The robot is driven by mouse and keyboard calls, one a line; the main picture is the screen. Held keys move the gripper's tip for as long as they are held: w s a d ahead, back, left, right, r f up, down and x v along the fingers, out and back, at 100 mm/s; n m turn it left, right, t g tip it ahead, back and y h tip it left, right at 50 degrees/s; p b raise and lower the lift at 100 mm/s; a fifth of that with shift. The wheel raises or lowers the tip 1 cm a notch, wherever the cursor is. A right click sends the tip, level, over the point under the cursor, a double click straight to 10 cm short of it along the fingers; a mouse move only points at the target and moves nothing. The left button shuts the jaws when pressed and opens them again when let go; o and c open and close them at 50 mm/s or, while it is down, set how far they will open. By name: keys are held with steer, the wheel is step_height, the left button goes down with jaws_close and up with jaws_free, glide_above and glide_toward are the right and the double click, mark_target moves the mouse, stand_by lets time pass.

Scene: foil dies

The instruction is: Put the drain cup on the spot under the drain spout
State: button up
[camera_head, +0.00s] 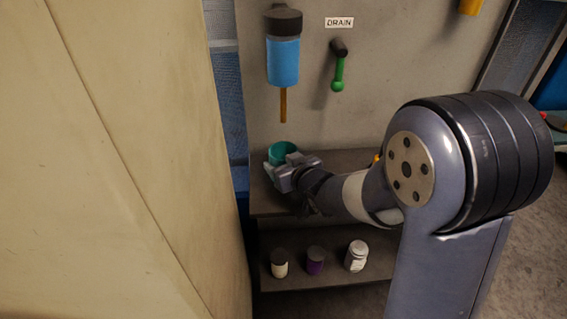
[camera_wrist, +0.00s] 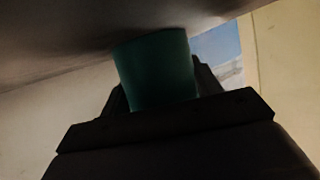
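The drain cup (camera_head: 281,151) is a teal cup over the left part of the grey upper shelf (camera_head: 345,160). It is almost straight below the thin brown drain spout (camera_head: 283,106), which hangs from a blue cylinder (camera_head: 284,62) on the panel. My gripper (camera_head: 284,164) reaches it from the right front, with fingers around its lower side. In the wrist view the cup (camera_wrist: 155,68) fills the gap between the dark fingers, so the gripper looks shut on it. Whether its base touches the shelf is hidden. The spot under the cup is not visible.
A green-handled lever (camera_head: 338,72) is below the DRAIN label (camera_head: 339,22). A lower shelf holds a dark-capped cream jar (camera_head: 280,268), a purple jar (camera_head: 316,266) and a white jar (camera_head: 356,262). A large beige surface (camera_head: 110,160) stands close on the left.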

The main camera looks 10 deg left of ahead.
steer(key=o, duration=0.5)
steer(key=shift+c, duration=0.2)
steer(key=shift+r, duration=0.15)
steer(key=p+v, duration=0.2)
steer(key=v, duration=0.8)
steer(key=shift+s+d+r, duration=0.15)
steer(key=shift+r, duration=0.1)
steer(key=shift+s+d+r, duration=0.1)
steer(key=shift+s+d, duration=0.3)
steer(key=shift+s, duration=0.2)
